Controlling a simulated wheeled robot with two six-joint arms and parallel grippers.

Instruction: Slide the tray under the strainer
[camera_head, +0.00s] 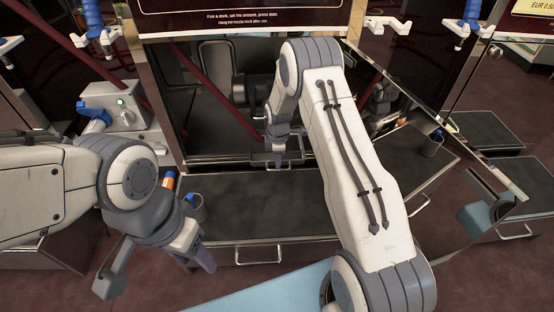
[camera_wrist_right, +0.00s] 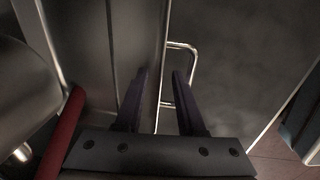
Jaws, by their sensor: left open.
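A dark tray (camera_head: 262,160) with a thin metal handle sits low in the central machine's recess. In the right wrist view its handle (camera_wrist_right: 195,75) and straight edge show up close. My right gripper (camera_head: 284,143) is over the tray's front. In the wrist view the right gripper (camera_wrist_right: 160,75) has its fingers apart, one on each side of the edge. The right finger overlaps the handle loop; I cannot tell whether they touch. My left gripper (camera_head: 155,273) is open and empty at the front left. I cannot make out the strainer clearly; my right arm hides part of the recess.
A dark counter (camera_head: 235,205) with a front handle lies before the recess. A blue-rimmed cup (camera_head: 194,207) and an orange bottle (camera_head: 168,181) stand at its left. A red bar (camera_head: 215,88) slants across the recess. A dark cup (camera_head: 432,143) stands at right.

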